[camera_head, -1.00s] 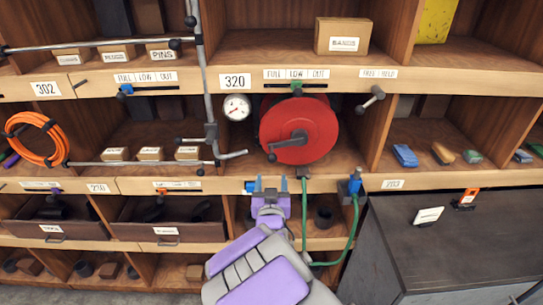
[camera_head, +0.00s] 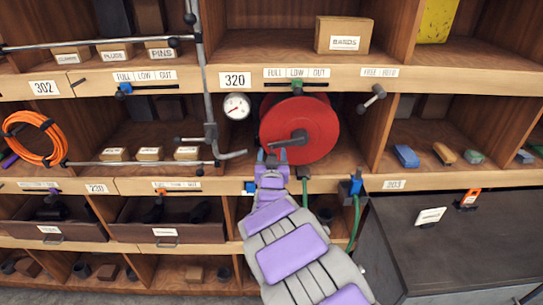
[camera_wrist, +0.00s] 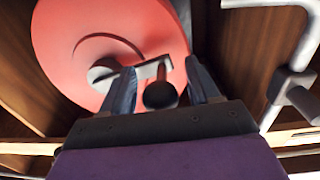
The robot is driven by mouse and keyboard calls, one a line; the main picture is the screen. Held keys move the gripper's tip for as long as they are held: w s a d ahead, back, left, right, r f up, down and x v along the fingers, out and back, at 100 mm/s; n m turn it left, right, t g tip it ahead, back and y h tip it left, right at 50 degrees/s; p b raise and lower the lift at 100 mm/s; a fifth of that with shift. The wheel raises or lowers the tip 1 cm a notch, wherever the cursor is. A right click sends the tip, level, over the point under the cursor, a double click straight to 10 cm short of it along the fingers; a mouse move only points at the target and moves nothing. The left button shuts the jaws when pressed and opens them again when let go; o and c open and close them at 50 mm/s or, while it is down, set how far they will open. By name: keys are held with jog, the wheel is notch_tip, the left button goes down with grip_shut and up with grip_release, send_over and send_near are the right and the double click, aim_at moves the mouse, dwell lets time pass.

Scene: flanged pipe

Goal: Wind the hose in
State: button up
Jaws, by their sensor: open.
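The red hose reel (camera_head: 318,122) stands in the middle shelf bay under the 320 label. Its grey crank (camera_head: 291,140) reaches left and down from the hub. My gripper (camera_head: 271,156) is at the crank's outer end, open. In the wrist view the dark crank knob (camera_wrist: 160,95) shows between the two spread fingers of my gripper (camera_wrist: 161,90), with a gap on each side. The green hose (camera_head: 304,192) hangs below the reel, and another part of it runs down from the blue fitting (camera_head: 356,184) at the right. My arm hides its lower loop.
A grey bent pipe (camera_head: 211,130) stands close left of the reel and shows right in the wrist view (camera_wrist: 288,80). A round gauge (camera_head: 236,106) and a black-knobbed lever (camera_head: 371,101) flank the reel. A dark cabinet (camera_head: 450,250) stands at the lower right.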

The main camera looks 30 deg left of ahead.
jog(key=shift+w, duration=0.1)
jog(key=shift+r, duration=0.1)
grip_shut()
dwell(0.6)
